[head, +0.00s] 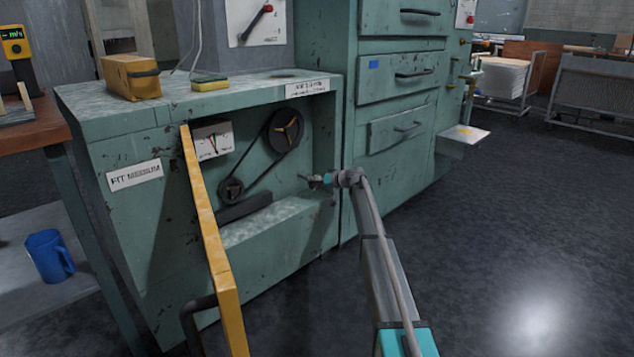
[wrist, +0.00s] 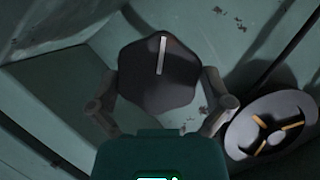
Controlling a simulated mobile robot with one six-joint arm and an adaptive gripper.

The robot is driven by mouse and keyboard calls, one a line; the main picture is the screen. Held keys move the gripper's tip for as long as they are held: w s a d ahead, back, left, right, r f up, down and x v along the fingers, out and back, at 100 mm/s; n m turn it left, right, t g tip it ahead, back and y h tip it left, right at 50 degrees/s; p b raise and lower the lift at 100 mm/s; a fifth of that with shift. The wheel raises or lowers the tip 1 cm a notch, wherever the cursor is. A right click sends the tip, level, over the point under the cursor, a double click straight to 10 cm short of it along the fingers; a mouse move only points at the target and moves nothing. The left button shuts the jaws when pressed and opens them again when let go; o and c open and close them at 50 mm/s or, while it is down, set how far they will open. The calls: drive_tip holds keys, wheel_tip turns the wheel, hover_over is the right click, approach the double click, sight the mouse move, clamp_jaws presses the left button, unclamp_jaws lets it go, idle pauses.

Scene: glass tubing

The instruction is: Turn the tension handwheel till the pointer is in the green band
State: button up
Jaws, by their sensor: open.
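The tension handwheel (wrist: 160,85) is a dark, lobed knob with a white line on its face; in the wrist view the line is nearly upright. My gripper (wrist: 160,98) is open, with one finger on each side of the handwheel; I cannot tell whether either touches it. In the head view my gripper (head: 320,180) is at the right side of the machine's open recess, and the handwheel is hard to make out there. The gauge (head: 212,141) is a white box in the recess's upper left. Its pointer and coloured marks are too small to read.
A yellow open door (head: 212,240) stands out at the recess's left. A belt runs between a large yellow-spoked pulley (head: 286,130) and a small pulley (head: 231,190). The pulley also shows in the wrist view (wrist: 285,110). Green drawers (head: 400,75) stand right. Floor at right is clear.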

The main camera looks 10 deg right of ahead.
drive_tip(key=n+t+h+p, duration=0.1)
drive_tip(key=n+h, duration=0.1)
drive_tip(key=n, duration=0.1)
drive_tip(key=shift+s+a, duration=0.1)
drive_tip(key=shift+s, duration=0.05)
drive_tip(key=n+t+h, duration=0.1)
drive_tip(key=n, duration=0.1)
drive_tip(key=shift+n, duration=0.4)
drive_tip(key=shift+s+h, duration=0.15)
drive_tip(key=shift+h, duration=0.25)
drive_tip(key=p+v, duration=0.5)
drive_tip(key=v, duration=0.8)
drive_tip(key=s+a+r+g+p, duration=0.2)
drive_tip(key=s+a+r+p, duration=0.1)
drive_tip(key=s+r+p, duration=0.3)
drive_tip(key=s+a+r+m+g+p, duration=0.1)
drive_tip(key=s+a+r+g+p, duration=0.1)
drive_tip(key=s+r+p, duration=0.4)
drive_tip(key=shift+s+a+h+p, duration=0.4)
drive_tip(key=shift+s+a+p, duration=0.35)
drive_tip(key=shift+s+p, duration=1.9)
drive_tip(key=shift+w+r+p, duration=0.1)
drive_tip(key=shift+w+p, duration=0.25)
drive_tip(key=shift+w, duration=0.1)
